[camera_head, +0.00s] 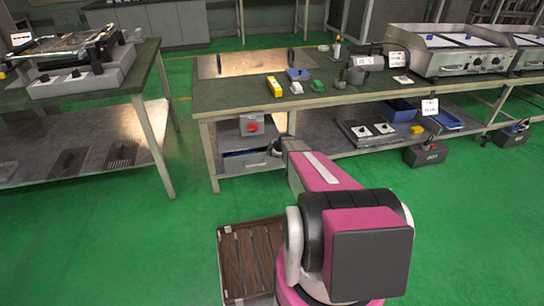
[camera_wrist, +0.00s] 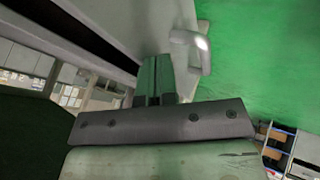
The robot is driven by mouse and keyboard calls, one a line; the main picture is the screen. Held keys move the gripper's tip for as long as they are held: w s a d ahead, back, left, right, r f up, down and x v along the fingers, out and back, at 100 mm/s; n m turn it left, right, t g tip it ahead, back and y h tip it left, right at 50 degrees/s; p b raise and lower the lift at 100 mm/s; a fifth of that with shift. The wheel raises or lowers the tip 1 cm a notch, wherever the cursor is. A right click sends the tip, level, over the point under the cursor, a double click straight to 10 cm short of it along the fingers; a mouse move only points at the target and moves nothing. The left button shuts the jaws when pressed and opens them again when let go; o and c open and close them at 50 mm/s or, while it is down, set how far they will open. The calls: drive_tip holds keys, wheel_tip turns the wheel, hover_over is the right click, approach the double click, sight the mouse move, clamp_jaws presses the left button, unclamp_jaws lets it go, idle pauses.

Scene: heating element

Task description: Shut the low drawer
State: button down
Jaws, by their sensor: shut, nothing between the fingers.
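Under the left end of the middle workbench is a grey cabinet (camera_head: 250,128) with a red knob. The low drawer (camera_head: 245,163), with a blue and dark inside, shows just below it and looks open by some amount I cannot measure. My gripper (camera_wrist: 155,78) is shut and empty. In the wrist view its fingertips are close to a pale panel that carries a silver handle (camera_wrist: 206,52), probably the drawer front. Whether they touch is unclear. In the head view the gripper tip is small at the right of the drawer, and my arm covers the floor in front.
The workbench top (camera_head: 225,98) overhangs the cabinet, and a table leg (camera_head: 211,158) stands just left of it. A shelf holding a plate with white knobs (camera_head: 368,130) lies to the right. A brown wooden pallet (camera_head: 245,262) lies on the floor nearby. The green floor at left is clear.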

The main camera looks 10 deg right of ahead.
drive_tip(key=shift+w, duration=1.3)
drive_tip(key=shift+s, duration=0.2)
